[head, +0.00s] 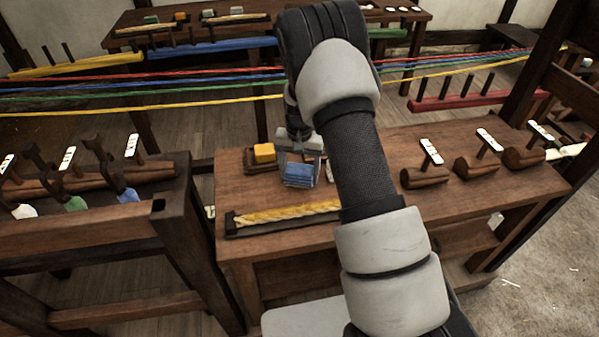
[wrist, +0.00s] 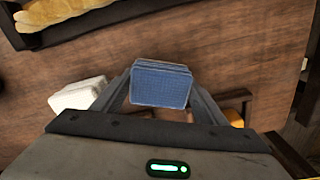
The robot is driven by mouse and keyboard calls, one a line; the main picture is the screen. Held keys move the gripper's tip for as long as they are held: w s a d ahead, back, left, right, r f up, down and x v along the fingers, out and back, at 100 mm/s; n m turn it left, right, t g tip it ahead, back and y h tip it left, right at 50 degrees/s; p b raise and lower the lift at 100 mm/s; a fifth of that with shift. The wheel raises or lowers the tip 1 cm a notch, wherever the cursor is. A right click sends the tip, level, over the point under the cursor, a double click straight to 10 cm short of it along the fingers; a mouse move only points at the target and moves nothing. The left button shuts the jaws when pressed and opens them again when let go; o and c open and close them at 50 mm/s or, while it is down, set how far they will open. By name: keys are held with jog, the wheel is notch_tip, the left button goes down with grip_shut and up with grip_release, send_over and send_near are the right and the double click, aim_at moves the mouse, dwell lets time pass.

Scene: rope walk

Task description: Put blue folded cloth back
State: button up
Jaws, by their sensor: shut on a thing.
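The blue folded cloth (head: 298,174) is a small layered block with a woven surface. It is between the fingers of my gripper (head: 299,166), over the wooden bench (head: 400,207). In the wrist view the blue cloth (wrist: 160,84) fills the gap between the two fingers, and my gripper (wrist: 160,90) is shut on it. I cannot tell how far the cloth is above the bench top. A yellow folded piece (head: 264,153) sits on a small wooden tray (head: 263,168) just left of and behind the gripper. The rest of that tray is partly hidden by my gripper.
A white folded cloth (wrist: 78,95) lies beside the gripper. A dark tray with yellow rope (head: 284,215) lies along the bench front. Coloured ropes (head: 180,87) stretch behind. Bare bench lies between rope tray and gripper.

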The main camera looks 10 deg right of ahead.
jog(key=shift+f, duration=0.15)
jog(key=o, duration=1)
jog(key=shift+c, duration=0.2)
